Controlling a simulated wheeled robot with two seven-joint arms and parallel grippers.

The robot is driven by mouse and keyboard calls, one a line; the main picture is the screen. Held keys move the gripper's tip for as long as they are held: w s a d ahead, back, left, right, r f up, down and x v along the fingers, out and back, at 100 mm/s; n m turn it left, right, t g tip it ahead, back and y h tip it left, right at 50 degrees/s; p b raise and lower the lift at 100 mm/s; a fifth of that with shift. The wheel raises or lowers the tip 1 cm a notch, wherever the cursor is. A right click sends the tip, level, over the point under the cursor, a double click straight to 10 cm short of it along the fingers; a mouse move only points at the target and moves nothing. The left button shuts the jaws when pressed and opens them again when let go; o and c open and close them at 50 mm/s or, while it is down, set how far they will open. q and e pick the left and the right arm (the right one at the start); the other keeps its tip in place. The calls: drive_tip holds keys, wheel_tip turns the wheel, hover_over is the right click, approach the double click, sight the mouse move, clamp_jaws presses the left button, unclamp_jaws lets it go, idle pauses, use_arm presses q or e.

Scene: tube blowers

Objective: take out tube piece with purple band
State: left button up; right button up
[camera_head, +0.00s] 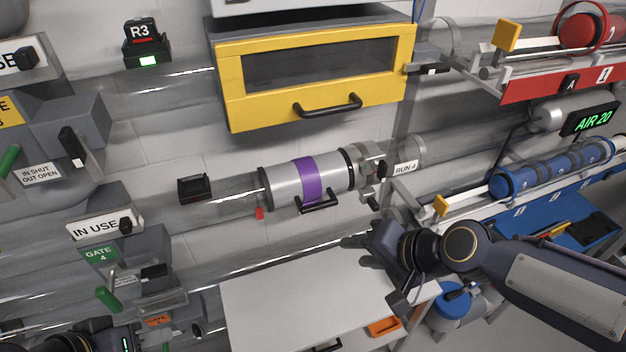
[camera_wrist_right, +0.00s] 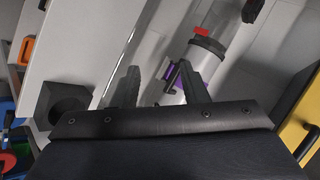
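The tube piece (camera_head: 286,186) is a grey cylinder with a purple band (camera_head: 308,180) and a black handle (camera_head: 318,203) on its front. It sits in line between clear pipes, with a clamp (camera_head: 366,168) at its right end. In the wrist view the tube piece (camera_wrist_right: 196,68) shows beyond my fingers, partly hidden by one of them. My right gripper (camera_head: 352,252) is below and right of the tube piece, apart from it. Its two fingers (camera_wrist_right: 160,85) are spread and empty. Part of my left arm (camera_head: 90,340) shows at the lower left corner; its fingers cannot be made out.
A white-topped bench (camera_head: 290,295) stands below the tube. A yellow-framed door (camera_head: 318,75) with a handle is above it. Blue canisters (camera_head: 550,170) lie on a rack at right, under a red rack (camera_head: 560,80). Gate levers (camera_head: 108,298) stick out at left.

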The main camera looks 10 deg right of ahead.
sight(325, 207)
drive_tip(key=w+a+f+m+t+h+b, duration=0.1)
drive_tip(key=w+f+m+t+h, duration=0.2)
drive_tip(key=w+m+h, duration=0.1)
drive_tip(key=w+a+f+m+t+h, duration=0.2)
drive_tip(key=w+f+m+t+h, duration=0.1)
drive_tip(key=w+m+h, duration=0.1)
drive_tip(key=w+a+f+m+t+h+b, duration=0.1)
drive_tip(key=w+f+m+t+h, duration=0.2)
drive_tip(key=w+m+h, duration=0.2)
drive_tip(key=shift+w+a+f+m+t+b, duration=0.2)
drive_tip(key=shift+w+m, duration=0.15)
drive_tip(key=shift+m, duration=0.25)
drive_tip(key=shift+w+a+f+m+t+b, duration=0.1)
drive_tip(key=shift+w+a+f+m, duration=0.1)
drive_tip(key=shift+w+m, duration=0.3)
drive_tip(key=p+x, duration=0.1)
drive_tip(key=x, duration=0.2)
drive_tip(key=p+x, duration=0.1)
drive_tip(key=x, duration=0.2)
drive_tip(key=shift+d+r, duration=0.1)
drive_tip(key=shift+r, duration=0.1)
drive_tip(key=shift+w+d, duration=0.1)
drive_tip(key=shift+w, duration=0.3)
clamp_jaws()
